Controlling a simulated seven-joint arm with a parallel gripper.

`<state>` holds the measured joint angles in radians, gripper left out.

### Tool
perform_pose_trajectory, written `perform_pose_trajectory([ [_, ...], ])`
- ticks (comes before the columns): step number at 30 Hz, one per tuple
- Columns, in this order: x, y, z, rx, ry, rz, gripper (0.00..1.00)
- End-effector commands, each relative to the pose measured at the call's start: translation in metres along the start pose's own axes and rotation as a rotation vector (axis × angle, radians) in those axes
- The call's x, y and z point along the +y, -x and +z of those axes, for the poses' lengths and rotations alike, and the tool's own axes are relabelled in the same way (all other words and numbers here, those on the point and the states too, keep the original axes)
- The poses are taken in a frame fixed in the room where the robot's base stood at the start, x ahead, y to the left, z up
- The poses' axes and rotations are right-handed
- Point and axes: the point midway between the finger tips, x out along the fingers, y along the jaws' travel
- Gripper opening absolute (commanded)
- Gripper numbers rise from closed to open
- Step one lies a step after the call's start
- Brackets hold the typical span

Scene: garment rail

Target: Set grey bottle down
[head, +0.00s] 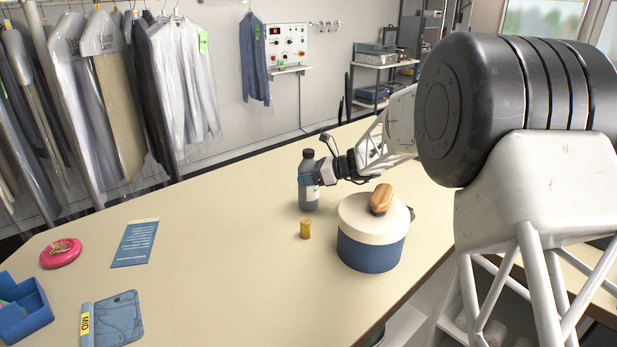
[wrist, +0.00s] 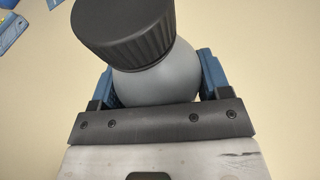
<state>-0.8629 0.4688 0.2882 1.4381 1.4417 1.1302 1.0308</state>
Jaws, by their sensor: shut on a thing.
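The grey bottle (head: 309,192) with a black cap is upright at the middle of the beige table (head: 220,230) in the head view. My gripper (head: 312,179) reaches it from the right and is shut around its upper body. In the wrist view the bottle's grey shoulder and ribbed black cap (wrist: 136,28) fill the top middle, between the blue fingers of my gripper (wrist: 155,85). The bottle's base is at or very close to the tabletop; I cannot tell whether it touches.
A blue round box with a cream lid (head: 371,247) stands right of the bottle, a wooden-backed brush (head: 381,199) on it. A small yellow cylinder (head: 306,229) stands in front. A pink dish (head: 61,253), blue card (head: 135,244) and blue bin (head: 24,308) lie left.

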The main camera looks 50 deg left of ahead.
Motion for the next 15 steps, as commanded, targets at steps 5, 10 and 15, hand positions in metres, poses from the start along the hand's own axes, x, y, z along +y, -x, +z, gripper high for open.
perform_pose_trajectory([
  [5, -0.0003, -0.0021, -0.0055, -0.001, 0.002, -0.001, 0.25],
  [10, -0.0002, -0.0021, -0.0055, -0.001, 0.002, -0.001, 0.25],
  [15, -0.0002, -0.0026, -0.0069, -0.001, 0.002, -0.001, 0.25],
])
